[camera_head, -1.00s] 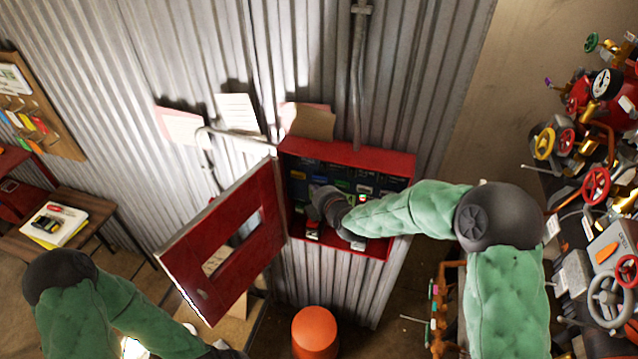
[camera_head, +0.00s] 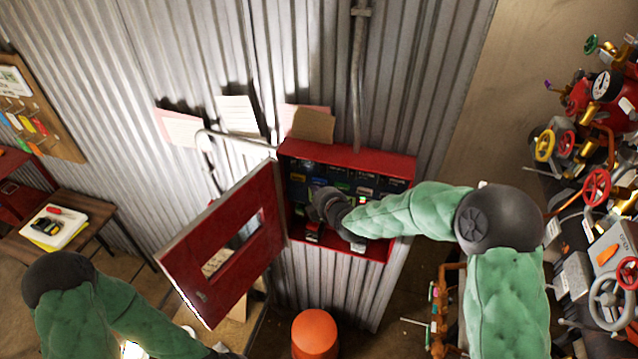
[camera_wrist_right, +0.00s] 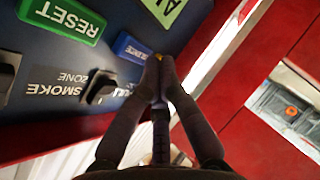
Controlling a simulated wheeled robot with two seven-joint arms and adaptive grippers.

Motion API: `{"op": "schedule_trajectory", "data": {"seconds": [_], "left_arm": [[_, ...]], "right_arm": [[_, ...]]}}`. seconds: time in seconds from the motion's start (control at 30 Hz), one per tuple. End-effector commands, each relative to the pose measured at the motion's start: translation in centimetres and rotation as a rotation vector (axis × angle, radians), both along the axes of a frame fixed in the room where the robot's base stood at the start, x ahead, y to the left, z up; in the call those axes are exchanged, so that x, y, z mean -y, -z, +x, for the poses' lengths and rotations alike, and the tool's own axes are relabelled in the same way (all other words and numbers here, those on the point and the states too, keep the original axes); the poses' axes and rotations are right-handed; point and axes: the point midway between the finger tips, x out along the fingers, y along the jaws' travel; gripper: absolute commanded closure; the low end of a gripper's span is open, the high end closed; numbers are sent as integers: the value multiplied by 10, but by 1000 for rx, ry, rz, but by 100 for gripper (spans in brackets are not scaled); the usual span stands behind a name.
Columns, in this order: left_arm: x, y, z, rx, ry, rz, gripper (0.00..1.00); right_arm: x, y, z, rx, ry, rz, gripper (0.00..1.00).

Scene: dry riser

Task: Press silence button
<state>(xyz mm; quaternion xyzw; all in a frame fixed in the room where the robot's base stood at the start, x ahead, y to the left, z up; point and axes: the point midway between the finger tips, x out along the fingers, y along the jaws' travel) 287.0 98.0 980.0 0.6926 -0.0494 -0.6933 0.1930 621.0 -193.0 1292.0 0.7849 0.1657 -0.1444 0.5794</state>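The blue silence button (camera_wrist_right: 130,47) is on the dark panel in the right wrist view, its label upside down. A green reset button (camera_wrist_right: 62,18) sits to its left. My right gripper (camera_wrist_right: 160,58) has its fingertips together, with nothing seen between them. The tips overlap the right end of the blue button; I cannot tell whether they touch it. In the head view my right gripper (camera_head: 318,203) reaches into the open red alarm box (camera_head: 345,154) and hides part of the panel. My left arm enters at bottom left, and its fingers are outside the picture.
The box's red door (camera_head: 232,245) hangs open to the left. A grey pipe (camera_head: 357,80) runs up the corrugated wall above the box. An orange cylinder (camera_head: 315,335) stands below. Pipes and valve wheels (camera_head: 596,187) crowd the right side.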

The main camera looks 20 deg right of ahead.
Motion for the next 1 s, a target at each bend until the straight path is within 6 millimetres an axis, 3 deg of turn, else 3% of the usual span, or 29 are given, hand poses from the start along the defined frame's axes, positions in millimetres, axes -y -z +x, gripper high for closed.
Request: {"op": "schedule_trajectory", "data": {"seconds": [1.0], "left_arm": [[0,5,0,0,0,0,100]], "right_arm": [[5,0,7,0,0,0,100]]}}
